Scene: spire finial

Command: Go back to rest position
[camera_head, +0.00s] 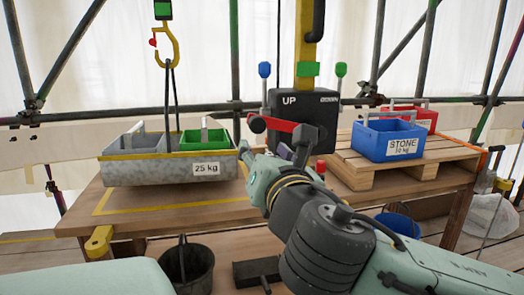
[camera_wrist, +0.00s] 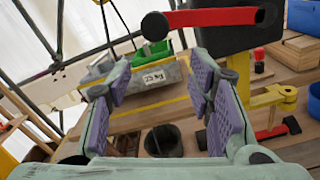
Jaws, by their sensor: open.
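My gripper (camera_head: 268,150) is in the middle of the head view, at the end of my raised arm, just in front of the black control box. In the wrist view my gripper (camera_wrist: 158,85) has its purple-padded fingers wide apart, with nothing held between them. A red lever (camera_head: 285,127) lies across the front of the box, close to the fingertips; in the wrist view the red lever (camera_wrist: 212,17) crosses above the fingers. Whether a finger touches it, I cannot tell.
The black control box (camera_head: 303,112) reads UP. A grey metal tray (camera_head: 150,172) marked 25 kg holds a grey and a green bin, under a yellow hook (camera_head: 168,45). A blue STONE bin (camera_head: 385,140) stands on a pallet (camera_head: 430,158). A dark bucket (camera_head: 187,265) stands below.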

